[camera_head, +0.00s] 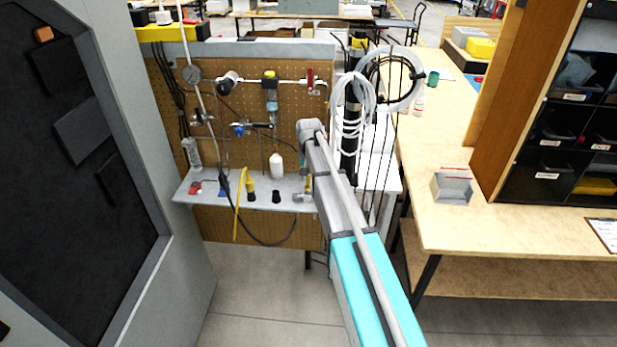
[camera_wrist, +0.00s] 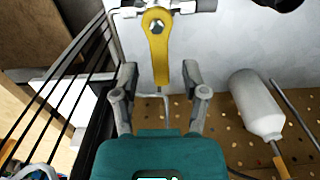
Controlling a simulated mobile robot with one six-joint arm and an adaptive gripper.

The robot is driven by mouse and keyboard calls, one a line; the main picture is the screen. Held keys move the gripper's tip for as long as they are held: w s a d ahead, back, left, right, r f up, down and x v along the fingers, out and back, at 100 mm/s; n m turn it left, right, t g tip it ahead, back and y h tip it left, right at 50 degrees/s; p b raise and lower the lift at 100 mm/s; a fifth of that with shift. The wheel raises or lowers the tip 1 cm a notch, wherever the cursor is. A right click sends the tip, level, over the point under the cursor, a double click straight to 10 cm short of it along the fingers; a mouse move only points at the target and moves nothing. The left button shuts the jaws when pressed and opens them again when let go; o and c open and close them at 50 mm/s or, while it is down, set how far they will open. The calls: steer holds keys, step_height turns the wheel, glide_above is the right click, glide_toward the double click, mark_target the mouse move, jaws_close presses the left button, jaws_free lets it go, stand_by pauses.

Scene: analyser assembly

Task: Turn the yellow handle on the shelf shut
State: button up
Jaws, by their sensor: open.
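The yellow handle (camera_wrist: 158,48) shows in the wrist view as a flat lever with a round eye at its upper end. It sits on a grey metal pipe fitting (camera_wrist: 182,7) over the pale shelf, and its narrow end points down in the picture. My gripper (camera_wrist: 158,78) is open, with one finger on each side of the handle's narrow end and visible gaps to both. In the head view, the shelf (camera_head: 225,190) stands against a pegboard; my arm largely hides the gripper and handle at its right end.
Dark rack bars (camera_wrist: 75,62) are close on the left. A workbench (camera_head: 480,235) stands at the right, with open floor in front of the shelf.

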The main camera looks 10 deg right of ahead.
steer(key=shift+a+n, duration=0.1)
steer(key=shift+n, duration=0.2)
steer(key=shift+w+a+n, duration=0.1)
steer(key=shift+a+n, duration=0.15)
steer(key=shift+n, duration=0.45)
steer(key=shift+a+n, duration=0.25)
steer(key=shift+n, duration=0.45)
steer(key=n, duration=0.2)
steer(key=a+n, duration=0.1)
steer(key=shift+a+n, duration=0.15)
steer(key=shift+n, duration=0.25)
step_height(320, 180, up, 14)
steer(key=p, duration=1.4)
steer(key=s+f+m+b, duration=0.3)
steer(key=s+f+b, duration=2.1)
steer(key=s, duration=0.5)
steer(key=shift+f, duration=0.2)
steer(key=shift+s, duration=0.15)
steer(key=shift+s, duration=0.35)
